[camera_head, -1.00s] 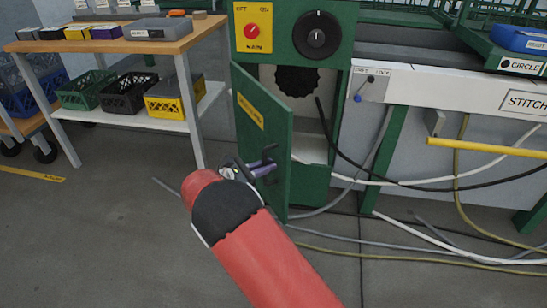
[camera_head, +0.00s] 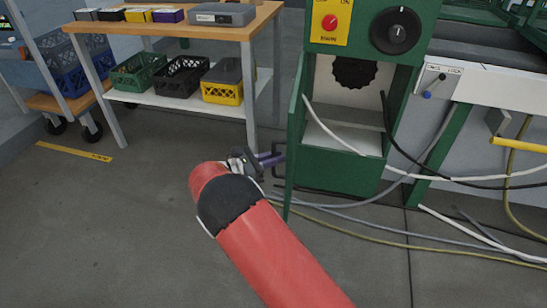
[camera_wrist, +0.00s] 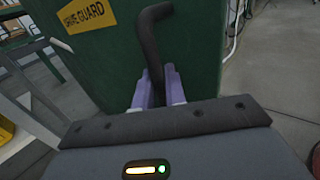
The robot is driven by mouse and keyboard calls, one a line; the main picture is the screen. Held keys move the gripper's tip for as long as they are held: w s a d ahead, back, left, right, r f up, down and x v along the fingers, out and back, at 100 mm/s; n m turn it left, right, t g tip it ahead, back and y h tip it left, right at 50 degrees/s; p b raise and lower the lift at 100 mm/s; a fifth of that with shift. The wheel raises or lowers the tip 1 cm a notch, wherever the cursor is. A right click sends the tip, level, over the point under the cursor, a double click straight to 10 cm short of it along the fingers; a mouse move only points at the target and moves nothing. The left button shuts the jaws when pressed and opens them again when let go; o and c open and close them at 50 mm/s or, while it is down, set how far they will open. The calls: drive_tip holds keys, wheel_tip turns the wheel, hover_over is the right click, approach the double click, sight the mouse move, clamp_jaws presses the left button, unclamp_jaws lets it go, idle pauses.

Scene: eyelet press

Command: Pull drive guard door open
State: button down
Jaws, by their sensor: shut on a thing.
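The green drive guard door (camera_head: 294,140) stands swung out from the machine cabinet, seen nearly edge-on in the head view. In the wrist view the door (camera_wrist: 195,50) fills the upper middle, with its yellow label (camera_wrist: 86,14) at the upper left. My gripper (camera_head: 268,160) is at the door's outer face, left of its edge. The wrist view shows my purple gripper fingers (camera_wrist: 159,86) closed around the lower part of the dark door handle (camera_wrist: 148,45).
The open cabinet shows a dark toothed wheel (camera_head: 354,73) and cables inside. A wooden-topped bench (camera_head: 200,28) with crates below stands to the left. Several cables (camera_head: 400,238) lie on the floor at right. The floor left of the door is clear.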

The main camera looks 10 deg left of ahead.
drive_tip(key=shift+a, duration=0.1)
drive_tip(key=c, duration=1.6)
unclamp_jaws()
drive_tip(key=shift+o, duration=0.2)
drive_tip(key=v, duration=0.7)
drive_tip(key=shift+s+a, duration=0.25)
drive_tip(key=shift+a, duration=0.05)
